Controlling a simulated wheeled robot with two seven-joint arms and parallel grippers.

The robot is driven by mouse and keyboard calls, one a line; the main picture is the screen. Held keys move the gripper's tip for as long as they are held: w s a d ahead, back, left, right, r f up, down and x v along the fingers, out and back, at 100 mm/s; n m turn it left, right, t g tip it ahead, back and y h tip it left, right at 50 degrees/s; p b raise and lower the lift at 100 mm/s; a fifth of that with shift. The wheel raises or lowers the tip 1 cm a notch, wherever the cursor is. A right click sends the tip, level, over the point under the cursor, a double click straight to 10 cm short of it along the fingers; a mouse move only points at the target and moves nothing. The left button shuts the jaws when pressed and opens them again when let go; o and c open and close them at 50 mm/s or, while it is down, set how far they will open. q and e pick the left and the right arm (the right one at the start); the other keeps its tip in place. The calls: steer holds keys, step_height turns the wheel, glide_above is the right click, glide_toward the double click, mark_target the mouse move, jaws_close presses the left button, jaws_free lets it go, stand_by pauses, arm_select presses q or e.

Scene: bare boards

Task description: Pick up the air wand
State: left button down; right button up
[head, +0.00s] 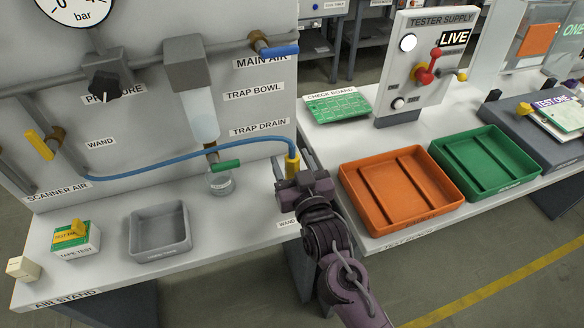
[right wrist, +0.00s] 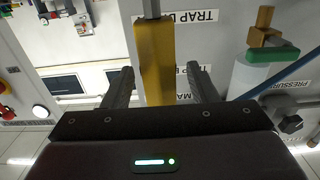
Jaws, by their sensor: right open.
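The air wand (head: 293,165) is a yellow handle at the end of a blue hose (head: 180,156), at the right end of the air stand by a partly hidden WAND label. My right gripper (head: 292,172) is at the wand and hides its lower part. In the right wrist view the yellow wand (right wrist: 154,58) stands between the two open fingers of my right gripper (right wrist: 162,76), with a gap showing on both sides. Its near end is hidden behind the gripper body. My left gripper is not in view.
The air stand carries a grey tray (head: 134,240), a tape test box (head: 77,238) and a small glass jar (head: 221,182) under the green drain lever (head: 226,166). Right of my arm are an orange tray (head: 355,205) and a green tray (head: 449,172).

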steer(key=shift+c, duration=0.2)
steer(key=c, duration=1)
steer(key=shift+c, duration=0.2)
steer(key=shift+r, duration=0.15)
